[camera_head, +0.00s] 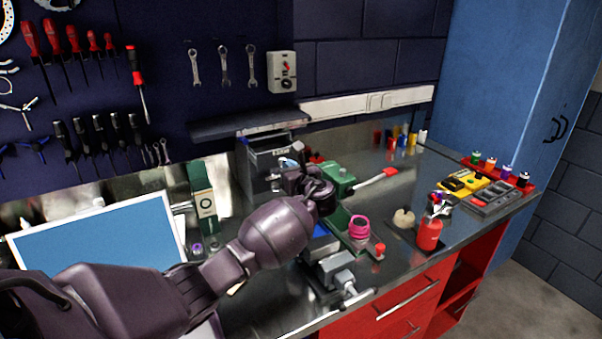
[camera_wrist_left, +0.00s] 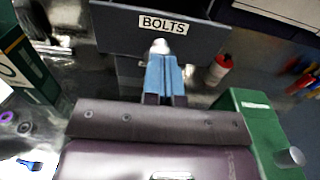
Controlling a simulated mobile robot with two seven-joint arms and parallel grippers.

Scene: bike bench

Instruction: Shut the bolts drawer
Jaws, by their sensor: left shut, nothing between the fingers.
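The bolts drawer (camera_head: 281,153) is in a grey cabinet (camera_head: 243,168) at the back of the bench. Its front, labelled BOLTS, fills the top of the left wrist view (camera_wrist_left: 201,38). It seems to stand out from the cabinet; how far is hard to tell. A rounded silver knob (camera_wrist_left: 160,46) sits below the label. My left gripper (camera_wrist_left: 165,68), with blue fingers, is shut and empty, its tips close in front of the drawer at the knob. I cannot tell whether they touch. In the head view the left gripper (camera_head: 291,164) is partly hidden by my wrist.
A green case (camera_wrist_left: 250,125) stands right of the left gripper, and a green box (camera_head: 203,200) stands to its left. A vise (camera_head: 336,272), pink tape roll (camera_head: 359,227) and red bottle (camera_head: 429,233) occupy the bench front. A shelf (camera_head: 248,123) overhangs the cabinet.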

